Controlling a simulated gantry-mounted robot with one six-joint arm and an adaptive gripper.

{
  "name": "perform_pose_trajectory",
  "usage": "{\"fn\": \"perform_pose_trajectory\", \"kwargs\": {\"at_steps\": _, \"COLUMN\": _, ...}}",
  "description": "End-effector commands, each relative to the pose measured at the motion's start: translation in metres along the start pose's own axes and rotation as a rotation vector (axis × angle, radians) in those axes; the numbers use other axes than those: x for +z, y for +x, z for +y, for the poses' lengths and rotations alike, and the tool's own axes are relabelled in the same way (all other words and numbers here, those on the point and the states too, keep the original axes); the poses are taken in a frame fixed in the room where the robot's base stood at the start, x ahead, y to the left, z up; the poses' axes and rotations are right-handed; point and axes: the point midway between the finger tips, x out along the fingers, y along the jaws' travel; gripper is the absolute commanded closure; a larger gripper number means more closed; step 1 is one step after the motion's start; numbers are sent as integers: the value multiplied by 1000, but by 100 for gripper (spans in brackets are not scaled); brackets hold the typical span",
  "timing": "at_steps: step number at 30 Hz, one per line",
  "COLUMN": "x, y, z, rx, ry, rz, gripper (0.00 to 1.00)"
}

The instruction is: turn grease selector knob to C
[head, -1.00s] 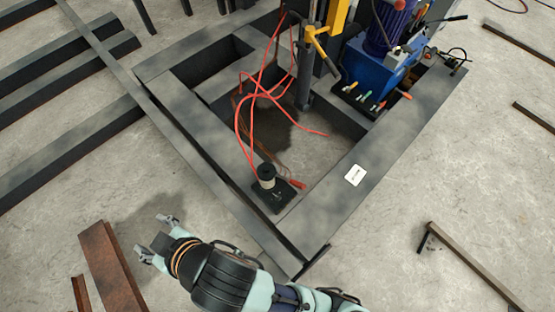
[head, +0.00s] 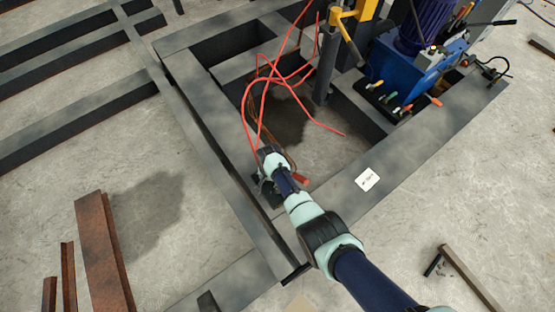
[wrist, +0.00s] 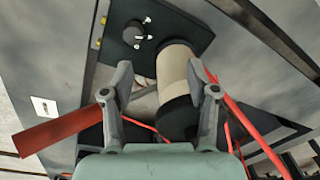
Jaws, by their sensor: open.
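In the wrist view, a small round black knob (wrist: 132,33) sits on a dark mounting plate (wrist: 185,25), with small white marks around it. The marks are too small to read, so I cannot tell where the knob points. A beige canister (wrist: 173,65) with a black end stands beside the knob. My gripper (wrist: 160,72) is open, its two fingers apart with the canister showing between and beyond them. The knob lies beyond the fingertips, toward the top, and is not between them. In the head view my gripper (head: 266,178) is over the plate's corner and hides the knob.
Red hoses (head: 285,82) loop close to the gripper. A red bar (wrist: 65,122) shows left of the fingers. A steel frame (head: 215,125) surrounds the spot, with a blue machine (head: 385,68) at the back right. A white card (head: 367,180) lies on the frame.

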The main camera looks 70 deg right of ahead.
Motion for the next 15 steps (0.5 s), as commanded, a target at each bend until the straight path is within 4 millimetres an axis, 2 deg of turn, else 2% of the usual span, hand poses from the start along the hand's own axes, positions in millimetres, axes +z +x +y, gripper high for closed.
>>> {"fn": "perform_pose_trajectory", "kwargs": {"at_steps": 1, "x": -5, "y": 15, "z": 15, "rx": 26, "ry": 53, "rz": -19, "gripper": 41}}
{"fn": "perform_pose_trajectory", "kwargs": {"at_steps": 4, "x": -7, "y": 26, "z": 34, "rx": 60, "ry": 117, "rz": -43, "gripper": 41}}
{"fn": "perform_pose_trajectory", "kwargs": {"at_steps": 10, "x": -7, "y": 32, "z": 39, "rx": 70, "ry": 135, "rz": -49, "gripper": 41}}
{"fn": "perform_pose_trajectory", "kwargs": {"at_steps": 15, "x": -4, "y": 63, "z": 42, "rx": 71, "ry": 132, "rz": -50, "gripper": 41}}
